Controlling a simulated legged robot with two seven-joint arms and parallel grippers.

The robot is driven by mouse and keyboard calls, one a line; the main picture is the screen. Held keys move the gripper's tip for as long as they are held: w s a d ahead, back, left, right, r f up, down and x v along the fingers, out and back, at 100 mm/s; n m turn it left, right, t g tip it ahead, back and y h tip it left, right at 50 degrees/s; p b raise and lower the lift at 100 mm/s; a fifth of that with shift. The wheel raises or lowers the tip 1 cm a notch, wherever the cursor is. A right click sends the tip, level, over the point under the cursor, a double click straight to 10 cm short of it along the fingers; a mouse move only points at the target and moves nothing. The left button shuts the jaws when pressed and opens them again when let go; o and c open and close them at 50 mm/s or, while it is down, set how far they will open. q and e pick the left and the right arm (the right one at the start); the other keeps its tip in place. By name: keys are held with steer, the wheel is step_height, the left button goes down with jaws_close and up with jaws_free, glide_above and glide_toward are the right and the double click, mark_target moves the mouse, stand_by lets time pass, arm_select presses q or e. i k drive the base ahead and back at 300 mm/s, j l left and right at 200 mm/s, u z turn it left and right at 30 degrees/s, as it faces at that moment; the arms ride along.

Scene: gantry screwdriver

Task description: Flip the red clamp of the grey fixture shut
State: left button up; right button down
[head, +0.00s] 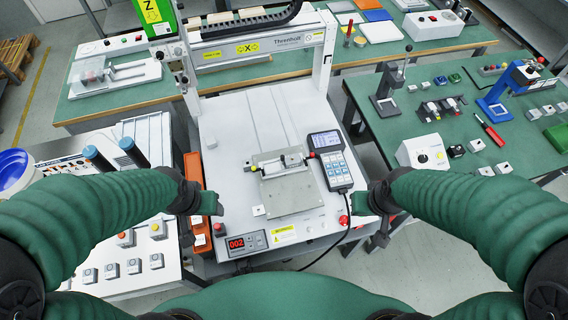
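The grey fixture (298,194) is a flat metal plate on the white bed of the gantry machine, in the middle of the head view. A small clamp assembly (281,164) lies across its back part, with a red tip (311,155) at its right end beside the handheld keypad. It is too small to tell how far the clamp is closed. My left gripper (196,203) is left of the fixture, near the orange strip at the machine's edge. My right gripper (378,218) is right of it, beyond the bed's front right corner. Both are apart from the fixture; their fingers are unclear.
A grey keypad (333,160) with a cable lies right of the fixture. A red button (344,220) and a red "002" display (247,242) sit at the bed's front. The gantry frame (325,60) stands behind. Green benches with tools are behind and right.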

mark_target(311, 154)
steer(key=i+l+u, duration=0.15)
steer(key=l+u, duration=0.35)
steer(key=i+l+u, duration=0.1)
steer(key=l+u, duration=0.2)
steer(key=u, duration=0.2)
